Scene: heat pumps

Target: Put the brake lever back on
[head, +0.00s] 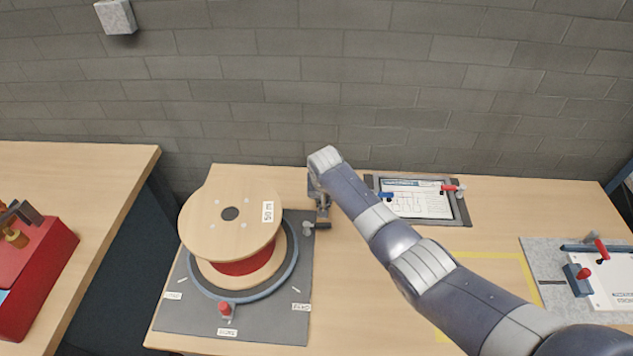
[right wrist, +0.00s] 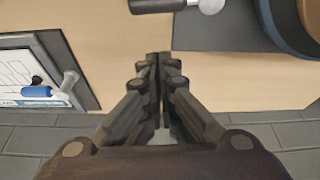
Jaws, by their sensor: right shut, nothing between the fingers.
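A dark bar (head: 323,225) with a round grey knob (head: 308,226) is at the right edge of the dark base plate (head: 265,330); it looks like the brake lever. The bar also shows at the top of the right wrist view (right wrist: 155,5), its grey knob (right wrist: 210,5) over the plate's edge. My right gripper (head: 321,205) is beside it on the far side. In the right wrist view its fingers (right wrist: 158,58) are shut together and empty, apart from the bar. My left gripper is not in view.
A wooden cable reel (head: 205,215) with red cable stands on a round turntable (head: 292,262) on the plate. A red-knobbed part (head: 225,308) is at its front. A framed sheet (head: 415,200) lies behind my right arm. A red case (head: 35,265) is on the left bench.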

